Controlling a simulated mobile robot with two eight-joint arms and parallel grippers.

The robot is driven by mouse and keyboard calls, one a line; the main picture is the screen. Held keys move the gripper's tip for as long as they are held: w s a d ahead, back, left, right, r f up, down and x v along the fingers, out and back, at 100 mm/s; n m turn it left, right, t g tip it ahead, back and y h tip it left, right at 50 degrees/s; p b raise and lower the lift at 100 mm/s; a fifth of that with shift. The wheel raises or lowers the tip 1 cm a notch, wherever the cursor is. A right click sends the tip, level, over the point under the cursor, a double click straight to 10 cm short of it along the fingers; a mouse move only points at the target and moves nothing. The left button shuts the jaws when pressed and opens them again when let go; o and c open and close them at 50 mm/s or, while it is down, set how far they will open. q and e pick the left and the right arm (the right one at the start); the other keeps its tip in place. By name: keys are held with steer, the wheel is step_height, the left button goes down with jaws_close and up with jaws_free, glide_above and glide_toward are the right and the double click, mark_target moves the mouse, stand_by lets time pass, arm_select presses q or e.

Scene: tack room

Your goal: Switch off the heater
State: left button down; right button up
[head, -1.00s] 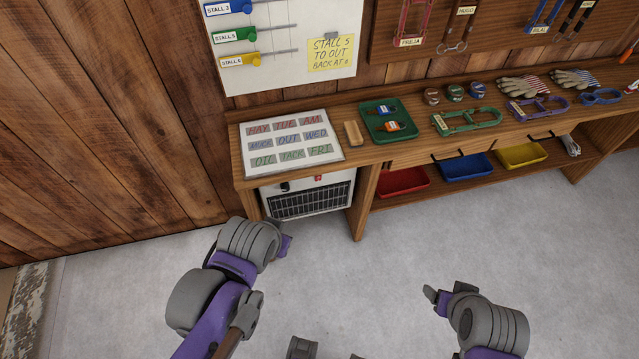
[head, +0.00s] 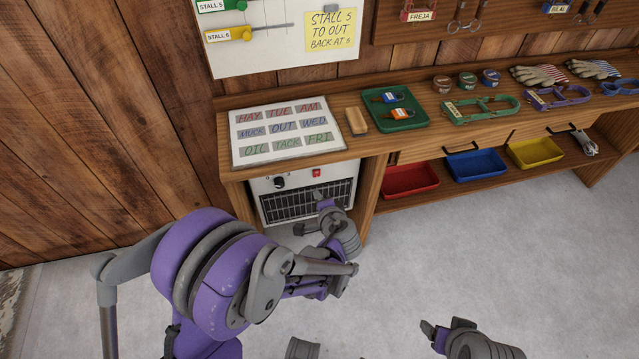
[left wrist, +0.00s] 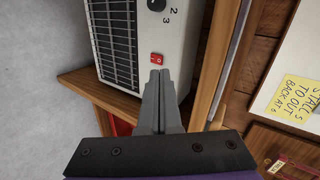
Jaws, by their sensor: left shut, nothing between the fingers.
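The heater (head: 300,190) is a white box with a black grille, standing under the left end of the bench. On its upper front are a black knob (head: 280,182) and a red switch (head: 316,172). In the left wrist view the red switch (left wrist: 157,58) shows a small pale mark; its rocker position is unclear. My left gripper (head: 322,203) is in front of the heater, just below the switch. Its fingers (left wrist: 160,76) are shut and empty, tips close to the switch; I cannot tell whether they touch. My right gripper (head: 429,330) is low over the floor, away from the heater.
The bench top (head: 372,160) overhangs the heater and a wooden leg (head: 368,195) stands at its right. A lettered board (head: 287,150) and a green tray (head: 392,122) lie above. Red (head: 410,180), blue and yellow bins sit on the lower shelf. Grey floor is clear in front.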

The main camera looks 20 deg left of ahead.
arm_select(q)
step_height(320, 180, down, 6)
steer(key=w+d+m+t+b, duration=0.1)
steer(key=w+d, duration=0.1)
steer(key=shift+w+d+r+m+b, duration=0.2)
steer(key=shift+w+d+m+b, duration=0.05)
steer(key=shift+m+b, duration=0.15)
arm_select(e)
step_height(320, 180, down, 3)
steer(key=shift+r, duration=0.1)
arm_select(q)
steer(key=b, duration=0.2)
glide_toward(316, 173)
step_height(316, 173, down, 4)
steer(key=w+a, duration=0.1)
steer(key=w, duration=0.1)
steer(key=shift+w+a+r, duration=0.25)
steer(key=shift+w+a, duration=0.35)
steer(key=shift+w, duration=0.35)
steer(key=shift+w+a+r, duration=0.15)
steer(key=shift+w+a, duration=0.1)
steer(key=shift+w, duration=0.2)
arm_select(e)
steer(key=shift+s+x, duration=0.25)
steer(key=shift+x, duration=0.85)
